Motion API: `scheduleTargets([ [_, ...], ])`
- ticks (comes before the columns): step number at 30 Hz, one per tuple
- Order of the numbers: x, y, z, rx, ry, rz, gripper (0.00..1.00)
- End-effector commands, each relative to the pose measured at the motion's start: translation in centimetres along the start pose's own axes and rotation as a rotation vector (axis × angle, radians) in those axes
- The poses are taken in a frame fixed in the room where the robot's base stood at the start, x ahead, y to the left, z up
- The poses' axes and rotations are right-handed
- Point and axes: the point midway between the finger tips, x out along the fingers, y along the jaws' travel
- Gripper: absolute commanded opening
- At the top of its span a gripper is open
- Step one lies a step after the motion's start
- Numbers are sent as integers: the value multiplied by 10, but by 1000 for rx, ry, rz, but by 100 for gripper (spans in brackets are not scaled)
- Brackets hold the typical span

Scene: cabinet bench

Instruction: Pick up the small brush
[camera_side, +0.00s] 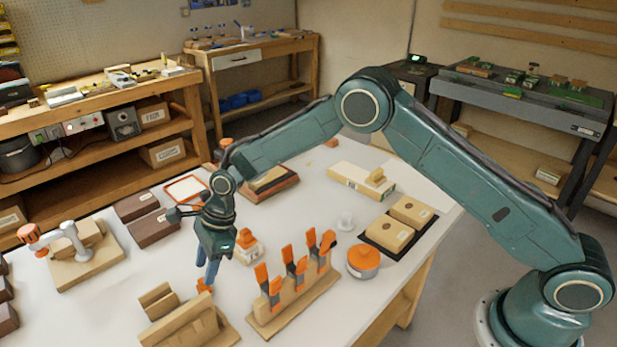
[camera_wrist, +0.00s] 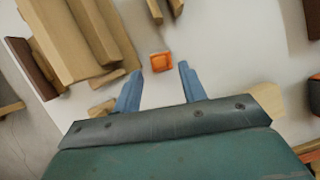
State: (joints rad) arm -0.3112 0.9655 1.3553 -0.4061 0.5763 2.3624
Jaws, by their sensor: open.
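My gripper (camera_side: 208,272) points down over the white table, its two blue fingers spread. In the wrist view, the gripper (camera_wrist: 160,70) is open, and a small orange block-like piece (camera_wrist: 162,62) shows between the fingertips. The same orange piece (camera_side: 204,286) shows just below the fingers in the side view. No bristles can be made out on it, so I cannot tell whether it is the small brush. A small wooden item with an orange top (camera_side: 247,246) stands just behind my gripper; its kind is unclear too. Nothing is held.
A wooden rack (camera_side: 291,307) with several upright orange-handled tools stands right of my gripper. Slotted wooden blocks (camera_side: 178,318) lie in front. A round orange-lidded tin (camera_side: 363,262) and a dark tray (camera_side: 376,241) with boxes are farther right. Dark brown boxes (camera_side: 152,228) lie left.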

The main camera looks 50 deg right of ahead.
Motion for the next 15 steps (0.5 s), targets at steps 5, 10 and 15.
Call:
scheduleTargets([
  [5, 6, 0, 0, 0, 0, 0, 41],
  [10, 7, 0, 0, 0, 0, 0, 41],
  [15, 20, 0, -1, 0, 1, 1, 41],
])
